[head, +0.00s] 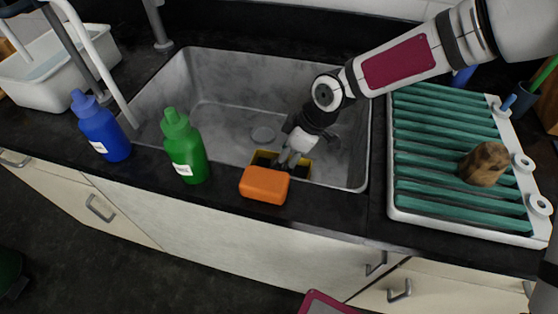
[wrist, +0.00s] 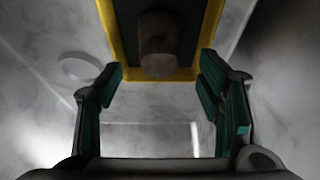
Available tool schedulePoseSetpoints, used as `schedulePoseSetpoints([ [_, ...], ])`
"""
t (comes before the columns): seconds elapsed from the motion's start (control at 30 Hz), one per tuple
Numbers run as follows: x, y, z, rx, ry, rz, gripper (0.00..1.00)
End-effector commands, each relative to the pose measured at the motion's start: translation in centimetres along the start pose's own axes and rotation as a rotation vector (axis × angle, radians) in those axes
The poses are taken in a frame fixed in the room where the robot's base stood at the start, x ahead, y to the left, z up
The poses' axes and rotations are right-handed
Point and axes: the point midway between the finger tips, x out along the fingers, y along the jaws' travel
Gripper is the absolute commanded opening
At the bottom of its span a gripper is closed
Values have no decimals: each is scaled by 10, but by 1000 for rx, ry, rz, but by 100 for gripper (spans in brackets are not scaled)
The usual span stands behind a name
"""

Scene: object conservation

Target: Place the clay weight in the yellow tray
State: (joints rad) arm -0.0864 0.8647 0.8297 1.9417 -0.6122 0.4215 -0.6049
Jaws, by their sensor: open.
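The yellow tray (head: 304,174) is at the front edge of the sink, partly hidden by an orange block and my gripper. In the wrist view the yellow tray (wrist: 211,25) has a dark inside. A brownish, rounded clay weight (wrist: 157,45) shows within its outline, its lower end overlapping the near rim. It looks to be in the tray, but I cannot tell how it rests. My gripper (head: 287,160) points down just over the tray. In the wrist view its fingers (wrist: 162,85) are apart, with nothing between them.
The orange block (head: 264,185) sits on the counter's front edge. A green bottle (head: 184,147) and a blue bottle (head: 101,126) stand to the left. The grey sink (head: 220,85) is mostly clear. A brown lump (head: 484,163) lies on the green drying rack (head: 440,130) at right.

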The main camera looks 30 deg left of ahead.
Motion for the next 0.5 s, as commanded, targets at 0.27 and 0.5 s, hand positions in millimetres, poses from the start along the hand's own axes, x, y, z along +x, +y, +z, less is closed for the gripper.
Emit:
schedulePoseSetpoints([
  [0.27,-56,0,0,1,1,3,61],
  [0.5,-75,0,0,0,0,1,61],
])
